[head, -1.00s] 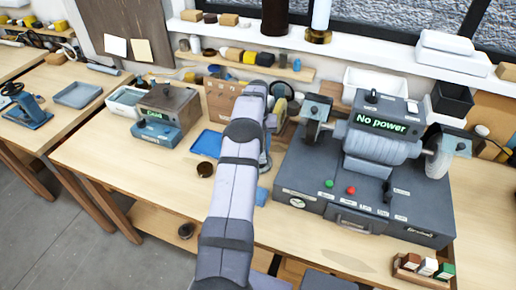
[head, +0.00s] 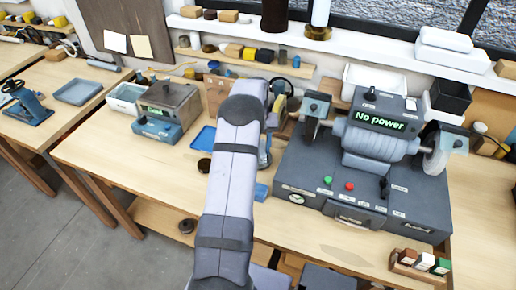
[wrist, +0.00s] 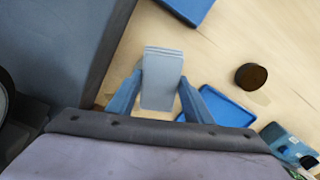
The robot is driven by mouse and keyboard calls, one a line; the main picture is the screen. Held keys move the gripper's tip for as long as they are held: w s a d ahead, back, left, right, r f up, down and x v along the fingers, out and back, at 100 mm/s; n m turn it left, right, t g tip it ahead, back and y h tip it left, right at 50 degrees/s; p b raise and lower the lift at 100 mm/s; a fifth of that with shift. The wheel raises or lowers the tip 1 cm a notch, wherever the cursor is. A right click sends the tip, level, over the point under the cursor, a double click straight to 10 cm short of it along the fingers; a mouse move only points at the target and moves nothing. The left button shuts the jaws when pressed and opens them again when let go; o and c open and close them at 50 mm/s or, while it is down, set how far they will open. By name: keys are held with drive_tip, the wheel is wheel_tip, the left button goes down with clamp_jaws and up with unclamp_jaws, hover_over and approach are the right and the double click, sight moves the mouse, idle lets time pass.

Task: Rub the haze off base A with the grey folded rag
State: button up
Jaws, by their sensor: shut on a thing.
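My gripper (wrist: 158,98) has its two blue fingers shut on a grey, flat, layered piece, the folded rag (wrist: 161,75), in the wrist view. The rag sticks out beyond the fingertips over the pale bench top. In the head view my own arm hides the rag and most of the gripper. A dark brown round piece (wrist: 251,76) lies on the bench, apart from the rag, and shows in the head view (head: 205,165) left of my arm. I see no label saying which thing is base A, and no haze I can be sure of.
A grey grinder-like machine (head: 362,195) reading "No power" stands right of my arm. A blue tray (wrist: 212,96) lies near the gripper, and a blue block (head: 262,191) in front of the machine. Bare bench (head: 120,150) lies to the left.

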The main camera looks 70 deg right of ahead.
drive_tip(key=shift+r+p, duration=1.65)
drive_tip(key=shift+r, duration=1.15)
drive_tip(key=a+r+p, duration=0.2)
drive_tip(key=a+r, duration=0.3)
drive_tip(key=a, duration=0.1)
drive_tip(key=shift+w, duration=0.15)
